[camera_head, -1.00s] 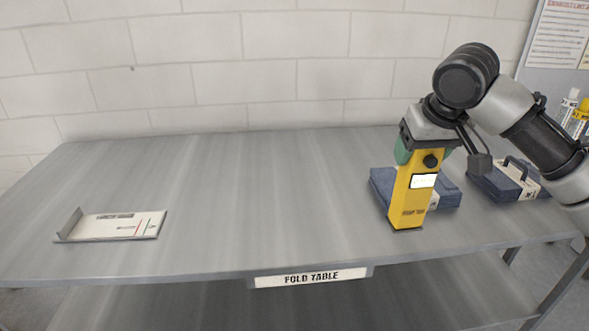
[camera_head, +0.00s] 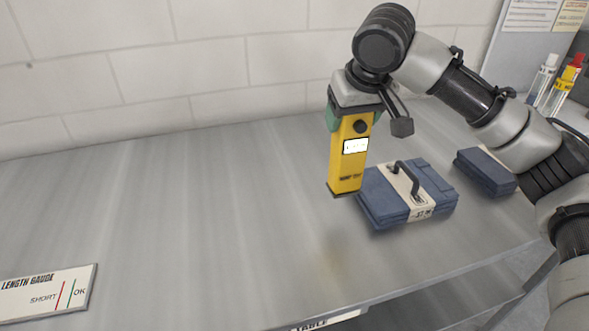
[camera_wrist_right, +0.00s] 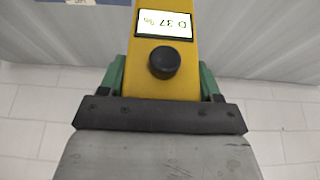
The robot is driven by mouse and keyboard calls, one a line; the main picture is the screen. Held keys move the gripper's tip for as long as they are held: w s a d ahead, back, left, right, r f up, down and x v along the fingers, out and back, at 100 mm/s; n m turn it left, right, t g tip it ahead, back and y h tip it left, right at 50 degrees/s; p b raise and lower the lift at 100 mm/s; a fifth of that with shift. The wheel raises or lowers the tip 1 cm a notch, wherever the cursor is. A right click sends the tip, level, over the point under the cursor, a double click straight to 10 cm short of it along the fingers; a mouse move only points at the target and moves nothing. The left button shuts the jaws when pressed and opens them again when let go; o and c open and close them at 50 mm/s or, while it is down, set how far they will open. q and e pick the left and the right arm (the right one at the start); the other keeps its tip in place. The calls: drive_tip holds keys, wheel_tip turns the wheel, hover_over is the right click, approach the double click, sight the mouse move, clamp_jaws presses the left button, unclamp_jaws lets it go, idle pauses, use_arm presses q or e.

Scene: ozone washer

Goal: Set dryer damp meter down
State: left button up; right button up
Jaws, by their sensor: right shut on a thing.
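The damp meter (camera_head: 347,172) is a yellow upright block with a black knob and a lit white display. My right gripper (camera_head: 352,118) is shut on its upper part, with green finger pads on both sides. My left gripper is not in view.
The folded blue bundle (camera_head: 440,190) with a pale band and dark handle lies right of the meter. Another blue bundle (camera_head: 485,168) lies further right. A length gauge plate (camera_head: 48,292) lies at the lower left.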

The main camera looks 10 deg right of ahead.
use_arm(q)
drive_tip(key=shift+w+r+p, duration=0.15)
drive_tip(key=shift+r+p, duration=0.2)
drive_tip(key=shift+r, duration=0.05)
use_arm(e)
drive_tip(key=s+a+f, duration=0.2)
drive_tip(key=a+f, duration=0.5)
drive_tip(key=f, duration=0.1)
drive_tip(key=shift+a+f, duration=0.35)
drive_tip(key=shift+f, duration=0.05)
drive_tip(key=shift+s+f, duration=0.1)
drive_tip(key=o, duration=1.5)
drive_tip(key=v, duration=1.2)
